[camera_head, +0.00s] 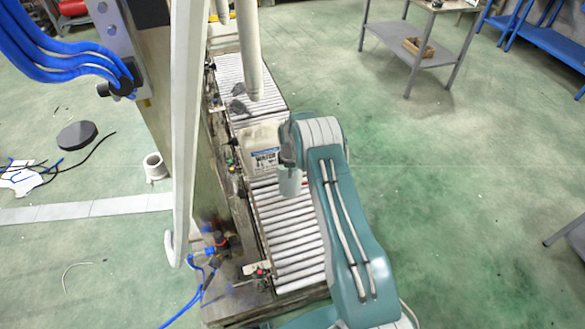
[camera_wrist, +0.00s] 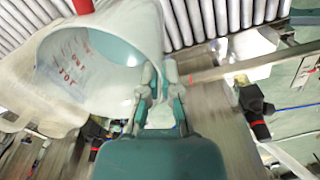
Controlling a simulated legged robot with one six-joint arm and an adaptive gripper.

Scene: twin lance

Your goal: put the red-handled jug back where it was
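In the wrist view a pale jug (camera_wrist: 100,65) lies on its side in the picture, its open mouth facing the camera, with red writing inside or on its far wall. A red part (camera_wrist: 82,6), which looks like its handle, shows at the top edge. My gripper (camera_wrist: 160,85) has its two fingers close together at the right side of the jug's rim. I cannot tell whether they pinch the wall or only stand beside it. In the head view my arm's end hides the fingers, and only a small red patch (camera_head: 304,183) shows near it above the rollers.
A roller conveyor (camera_head: 290,240) runs away from me. A white canister with a dark label (camera_head: 262,150) stands on it, just left of my wrist. A pale post (camera_head: 186,130) and a pipe (camera_head: 249,50) rise beside it. The green floor to the right is open up to a grey table (camera_head: 415,45).

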